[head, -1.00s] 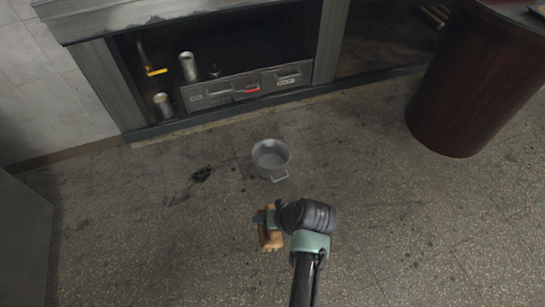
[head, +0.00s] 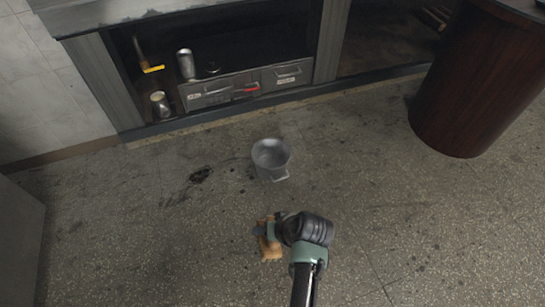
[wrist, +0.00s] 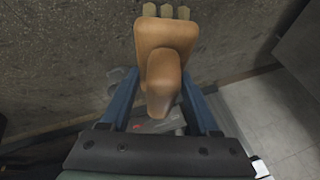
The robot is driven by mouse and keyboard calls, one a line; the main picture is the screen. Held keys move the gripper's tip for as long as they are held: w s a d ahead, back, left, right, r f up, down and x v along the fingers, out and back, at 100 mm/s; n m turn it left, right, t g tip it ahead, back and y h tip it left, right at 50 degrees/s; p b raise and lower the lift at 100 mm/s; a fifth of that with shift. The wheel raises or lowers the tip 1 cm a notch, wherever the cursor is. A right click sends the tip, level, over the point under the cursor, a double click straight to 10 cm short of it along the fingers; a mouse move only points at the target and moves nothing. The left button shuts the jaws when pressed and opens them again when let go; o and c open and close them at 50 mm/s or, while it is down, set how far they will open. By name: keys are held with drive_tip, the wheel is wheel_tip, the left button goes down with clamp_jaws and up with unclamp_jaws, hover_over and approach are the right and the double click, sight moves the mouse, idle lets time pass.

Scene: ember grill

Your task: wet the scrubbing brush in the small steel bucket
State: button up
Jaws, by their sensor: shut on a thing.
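The small steel bucket (head: 270,158) stands upright on the speckled floor in the middle of the head view, with a handle at its side. My gripper (head: 262,231) is in front of it, towards me, and apart from it. It is shut on the scrubbing brush (head: 270,248), a tan wooden brush. In the wrist view the brush (wrist: 165,45) sits between the two blue fingers (wrist: 162,108), its pale bristle tufts at the top edge. The inside bottom of the bucket is hard to make out, and I cannot tell whether it holds water.
A grey shelf unit (head: 106,85) along the wall holds metal cans (head: 186,63), a yellow-headed tool (head: 152,69) and grey drawers (head: 235,88). A round dark-red wooden counter (head: 465,85) stands at right. A dark stain (head: 200,174) marks the floor left of the bucket. Floor around the bucket is clear.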

wheel_tip(320, 180, down, 25)
drive_tip(key=b, duration=1.8)
drive_tip(key=shift+b, duration=0.35)
idle(2.1)
wheel_tip(320, 180, up, 4)
drive_tip(key=p, duration=0.4)
